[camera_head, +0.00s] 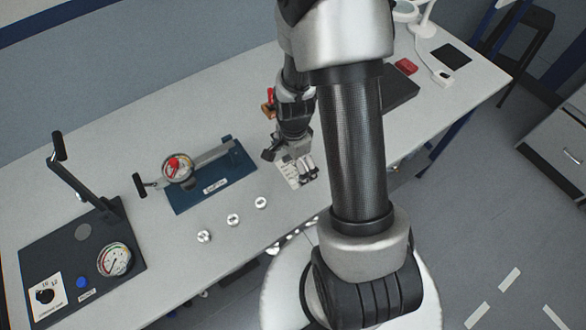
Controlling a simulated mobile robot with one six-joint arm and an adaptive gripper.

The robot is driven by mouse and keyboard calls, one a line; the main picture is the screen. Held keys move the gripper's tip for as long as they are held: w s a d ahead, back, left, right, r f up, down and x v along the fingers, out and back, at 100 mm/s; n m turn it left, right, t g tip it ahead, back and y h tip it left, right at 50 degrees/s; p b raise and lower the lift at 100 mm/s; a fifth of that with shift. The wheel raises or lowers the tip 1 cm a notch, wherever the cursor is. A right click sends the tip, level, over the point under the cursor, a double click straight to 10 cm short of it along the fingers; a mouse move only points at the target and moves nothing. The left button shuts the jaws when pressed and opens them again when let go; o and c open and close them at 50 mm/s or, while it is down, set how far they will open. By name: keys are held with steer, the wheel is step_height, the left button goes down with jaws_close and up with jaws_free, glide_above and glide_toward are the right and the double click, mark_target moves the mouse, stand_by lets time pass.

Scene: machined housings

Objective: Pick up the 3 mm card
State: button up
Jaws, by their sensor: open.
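A small white card (289,180) with dark print lies on the bench near its front edge. Its print is too small to read, so I cannot tell whether it is the 3 mm card. My gripper (288,162) is open and points down right at the card. Its fingers cover part of the card, and I cannot tell whether they touch it. I see nothing held between the fingers.
A blue fixture (193,204) with a dial gauge (177,168) stands left of my gripper. Three small round metal parts (233,219) lie in front of it. A dark press base (62,252) with a gauge is far left. A red block (406,66) is at the right.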

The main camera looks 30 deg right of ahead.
steer(key=shift+f, duration=0.85)
steer(key=shift+r, duration=0.1)
steer(key=shift+s, duration=0.1)
jaws_close()
stand_by(0.5)
